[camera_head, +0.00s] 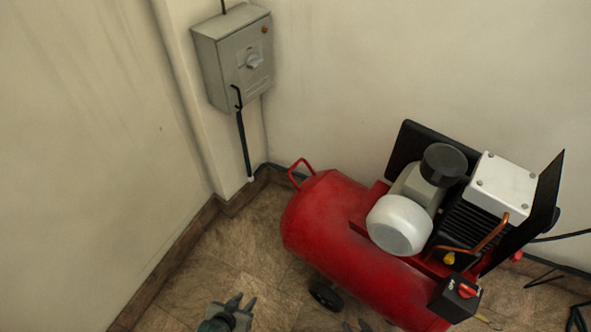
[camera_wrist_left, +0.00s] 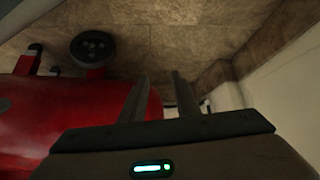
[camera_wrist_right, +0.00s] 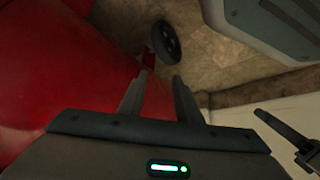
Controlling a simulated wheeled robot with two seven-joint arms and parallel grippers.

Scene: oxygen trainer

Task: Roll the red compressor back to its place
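The red compressor (camera_head: 335,240) stands on the floor at centre right in the head view, its rounded tank end with a red handle (camera_head: 301,173) toward the wall corner. A black wheel (camera_head: 325,295) shows under it. My left gripper (camera_head: 244,299) is open and empty, left of the tank and apart from it; its fingers also show in the left wrist view (camera_wrist_left: 160,76), with the tank (camera_wrist_left: 40,115) to their left. My right gripper (camera_wrist_right: 160,76) is open, beside the tank (camera_wrist_right: 65,70); whether it touches is unclear. Only its tips show at the head view's bottom edge.
A grey electrical box (camera_head: 235,58) hangs on the wall, with a dark cable (camera_head: 243,145) running down to the floor. Walls with a brown skirting (camera_head: 175,258) meet behind the compressor. Bare tiled floor (camera_head: 205,275) lies left of it. Thin black legs (camera_head: 577,318) stand at the lower right.

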